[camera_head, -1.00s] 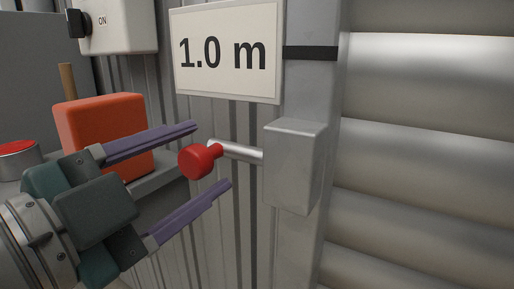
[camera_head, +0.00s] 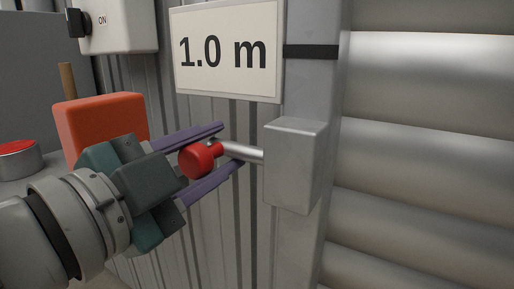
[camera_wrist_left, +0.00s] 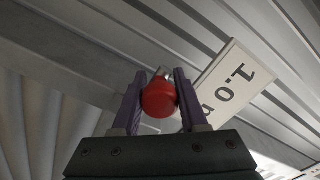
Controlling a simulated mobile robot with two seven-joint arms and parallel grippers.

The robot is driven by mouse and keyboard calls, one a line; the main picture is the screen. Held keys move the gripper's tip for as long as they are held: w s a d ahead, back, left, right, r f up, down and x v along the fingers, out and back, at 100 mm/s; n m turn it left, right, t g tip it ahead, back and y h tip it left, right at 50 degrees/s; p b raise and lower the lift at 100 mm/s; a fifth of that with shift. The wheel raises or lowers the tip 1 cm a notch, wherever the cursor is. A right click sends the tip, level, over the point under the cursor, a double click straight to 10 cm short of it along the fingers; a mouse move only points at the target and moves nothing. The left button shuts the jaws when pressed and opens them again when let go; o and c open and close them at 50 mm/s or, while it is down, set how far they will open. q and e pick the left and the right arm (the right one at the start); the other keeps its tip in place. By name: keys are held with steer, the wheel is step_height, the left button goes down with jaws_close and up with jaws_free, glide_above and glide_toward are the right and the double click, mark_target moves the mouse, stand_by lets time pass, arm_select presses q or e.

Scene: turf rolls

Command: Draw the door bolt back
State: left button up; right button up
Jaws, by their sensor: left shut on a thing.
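The door bolt is a silver rod (camera_head: 242,152) with a red knob (camera_head: 197,161) on its left end. Its right end runs into a grey metal housing (camera_head: 294,165) on the door post. My left gripper (camera_head: 230,147) has its purple fingers on either side of the bolt and is shut on the red knob. In the left wrist view the red knob (camera_wrist_left: 159,98) sits between the two fingers, and the rod behind it is mostly hidden. My right gripper is in no view.
A sign reading "1.0 m" (camera_head: 226,50) hangs above the bolt. An orange-red block (camera_head: 98,122) and a grey can with a red top (camera_head: 18,160) stand at the left. A switch box (camera_head: 121,26) is at upper left. A ribbed roller door (camera_head: 430,150) fills the right.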

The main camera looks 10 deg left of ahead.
arm_select(q)
jaws_close()
stand_by(0.8)
